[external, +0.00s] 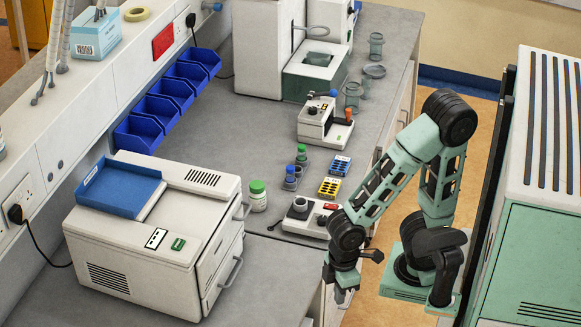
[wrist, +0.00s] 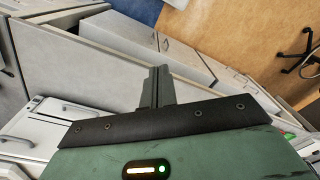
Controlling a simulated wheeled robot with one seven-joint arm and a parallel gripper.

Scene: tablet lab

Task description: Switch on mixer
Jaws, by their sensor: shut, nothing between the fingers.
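The mixer (external: 302,214) is a small pale device with a dark round cup on top and a red part (external: 331,207) at its right end. It stands on the grey bench near the front edge in the external view, its right end close to my arm. My gripper (external: 341,294) points down, in front of the bench edge and below the mixer in the picture, apart from it. In the wrist view my gripper (wrist: 158,88) has its fingers together with nothing between them. I cannot make out the mixer in the wrist view.
A white boxy machine (external: 150,240) with a blue tray (external: 118,188) stands left of the mixer. A green-capped bottle (external: 258,196), yellow rack (external: 329,187) and blue rack (external: 340,166) are nearby. Another small device (external: 325,125) stands farther back. Cabinet fronts (wrist: 180,60) show in the wrist view.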

